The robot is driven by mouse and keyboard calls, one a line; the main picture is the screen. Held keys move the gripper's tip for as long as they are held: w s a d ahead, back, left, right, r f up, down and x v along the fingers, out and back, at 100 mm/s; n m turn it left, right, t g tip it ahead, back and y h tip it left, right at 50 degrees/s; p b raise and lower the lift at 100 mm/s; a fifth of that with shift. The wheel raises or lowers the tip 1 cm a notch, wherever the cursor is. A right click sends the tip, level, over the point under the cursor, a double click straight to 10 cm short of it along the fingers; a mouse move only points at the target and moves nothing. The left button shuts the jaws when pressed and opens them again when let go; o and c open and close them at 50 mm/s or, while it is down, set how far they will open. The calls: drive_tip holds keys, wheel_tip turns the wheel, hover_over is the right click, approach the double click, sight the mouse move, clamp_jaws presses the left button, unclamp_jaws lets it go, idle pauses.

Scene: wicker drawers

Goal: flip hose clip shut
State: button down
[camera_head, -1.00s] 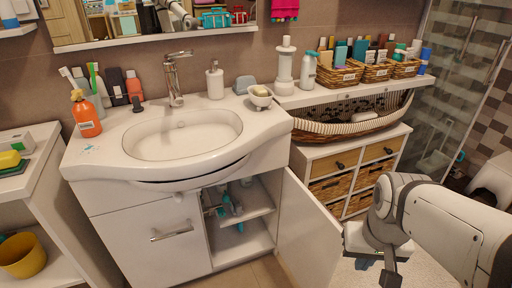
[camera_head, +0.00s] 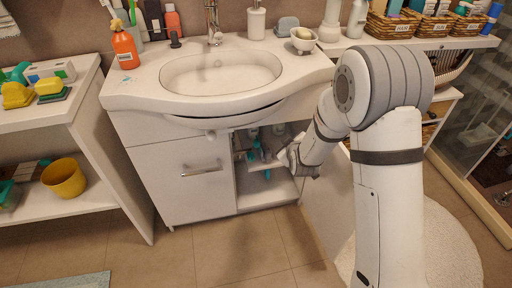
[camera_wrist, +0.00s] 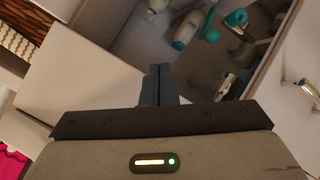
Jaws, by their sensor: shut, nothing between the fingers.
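The sink cabinet (camera_head: 180,178) has its right compartment open. My gripper (camera_head: 274,161) is at the mouth of that compartment, with its end near teal and grey things inside. In the wrist view my gripper (camera_wrist: 160,84) has its two dark fingers together and empty, pointing into the compartment. Beyond them are a white and teal bottle (camera_wrist: 187,30), a teal round piece (camera_wrist: 237,18) and greyish fittings (camera_wrist: 228,86) to the right. I cannot make out the hose clip or its state; it is too small or hidden.
The open cabinet door (camera_head: 322,205) stands to the right, beside my arm. The closed left door has a metal handle (camera_head: 201,169). A white shelf unit (camera_head: 95,150) with a yellow pot (camera_head: 64,178) stands left. The tiled floor (camera_head: 235,245) in front is clear.

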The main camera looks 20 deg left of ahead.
sight(257, 146)
drive_tip(key=s+a+f+n+t+y, duration=0.4)
drive_tip(key=a+f+n, duration=0.3)
drive_tip(key=a+f, duration=0.5)
drive_tip(key=shift+s+a+f+y+b, duration=0.2)
drive_tip(key=shift+s+y+b, duration=0.2)
drive_tip(key=shift+s+y, duration=0.25)
drive_tip(key=w+a+f+b, duration=0.1)
drive_tip(key=w+a+b, duration=0.1)
drive_tip(key=w, duration=0.9)
drive_tip(key=shift+a+f, duration=0.25)
drive_tip(key=shift+a, duration=0.2)
